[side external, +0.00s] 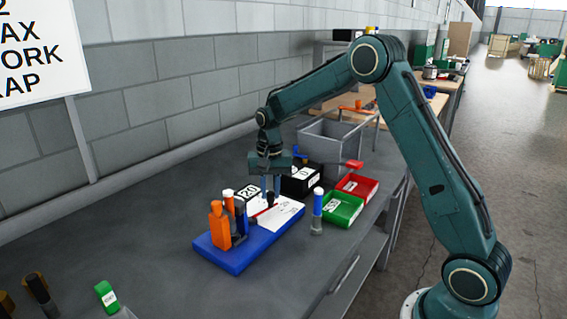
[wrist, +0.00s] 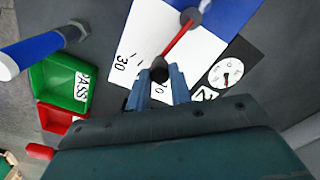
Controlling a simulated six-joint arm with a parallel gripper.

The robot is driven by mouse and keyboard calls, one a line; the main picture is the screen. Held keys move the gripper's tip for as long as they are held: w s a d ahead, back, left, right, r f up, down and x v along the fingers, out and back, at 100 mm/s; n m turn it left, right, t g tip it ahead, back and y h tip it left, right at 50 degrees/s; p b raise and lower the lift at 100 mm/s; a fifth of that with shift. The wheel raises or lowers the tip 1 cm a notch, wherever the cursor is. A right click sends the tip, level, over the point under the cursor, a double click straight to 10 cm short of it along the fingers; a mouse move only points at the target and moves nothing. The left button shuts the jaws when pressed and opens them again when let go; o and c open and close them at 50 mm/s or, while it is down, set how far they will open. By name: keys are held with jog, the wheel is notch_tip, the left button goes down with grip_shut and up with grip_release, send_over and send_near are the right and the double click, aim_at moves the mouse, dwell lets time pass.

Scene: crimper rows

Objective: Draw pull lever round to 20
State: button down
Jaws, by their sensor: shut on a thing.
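The pull lever is a thin red bar (wrist: 178,44) with a black knob (wrist: 160,70) at its end, pivoting on a grey hub (wrist: 193,16). It lies over a white scale card (side external: 287,209) on a blue base (side external: 235,259). In the wrist view, a "30" shows on the card left of the knob. Another numeral ending in 0 sits just beyond the knob, between my fingers, its first digit unclear. My gripper (side external: 270,190) points down over the card; in the wrist view its blue fingers (wrist: 160,82) are shut on the knob, one on each side.
An orange block (side external: 218,226) and upright cylinders stand on the base's near end. A round dial (wrist: 225,72) is right of the card. A blue cylinder (side external: 317,207), green tray (side external: 343,222) and red tray (side external: 369,194) stand right. A grey bin (side external: 327,146) is behind.

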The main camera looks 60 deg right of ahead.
jog(key=c, duration=1.3)
grip_release()
jog(key=shift+o, duration=0.2)
jog(key=shift+r, duration=0.2)
notch_tip(320, 180, up, 14)
jog(key=shift+f, duration=0.25)
jog(key=shift+s+r, duration=0.1)
